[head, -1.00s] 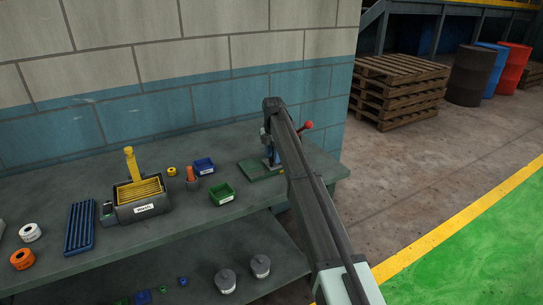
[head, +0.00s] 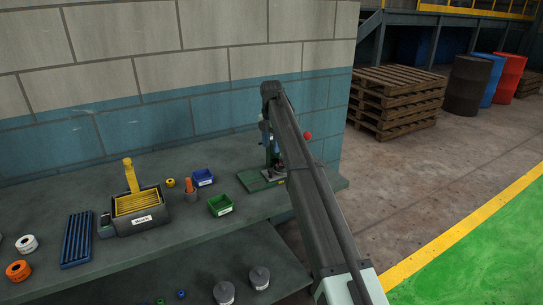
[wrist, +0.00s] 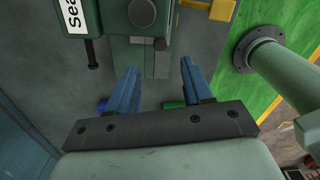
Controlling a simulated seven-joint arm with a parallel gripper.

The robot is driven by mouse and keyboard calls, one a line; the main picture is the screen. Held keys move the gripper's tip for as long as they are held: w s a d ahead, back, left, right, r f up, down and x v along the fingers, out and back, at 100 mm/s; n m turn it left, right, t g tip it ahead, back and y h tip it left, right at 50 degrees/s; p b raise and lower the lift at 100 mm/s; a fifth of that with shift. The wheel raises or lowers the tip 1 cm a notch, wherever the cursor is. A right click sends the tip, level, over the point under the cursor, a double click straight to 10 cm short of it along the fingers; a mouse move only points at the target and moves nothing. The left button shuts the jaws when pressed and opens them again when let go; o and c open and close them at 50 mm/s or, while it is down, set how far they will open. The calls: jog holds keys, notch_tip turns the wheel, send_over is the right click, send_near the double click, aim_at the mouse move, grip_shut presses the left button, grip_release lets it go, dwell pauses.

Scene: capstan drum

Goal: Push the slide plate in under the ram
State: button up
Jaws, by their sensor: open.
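The press stands at the right end of the bench in the head view, on a dark green base (head: 255,181) with a red lever knob (head: 307,136). My arm covers much of it. In the wrist view its green body (wrist: 110,24) with a white label fills the upper left. A grey plate-like strip (wrist: 154,60), perhaps the slide plate, runs down from the press. My gripper (wrist: 158,70) is open and empty. Its blue fingers lie on either side of the strip's lower end in the picture; I cannot tell whether they touch it. The ram is not clearly identifiable.
A yellow part (wrist: 219,9) shows beside the press in the wrist view. Left of the press, the bench (head: 160,247) carries a green bin (head: 220,205), a blue bin (head: 202,177) and a grey box (head: 143,217) with yellow pieces. A block wall stands behind.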

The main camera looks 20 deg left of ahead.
jog(key=shift+r, duration=1.9)
jog(key=shift+d+f, duration=0.1)
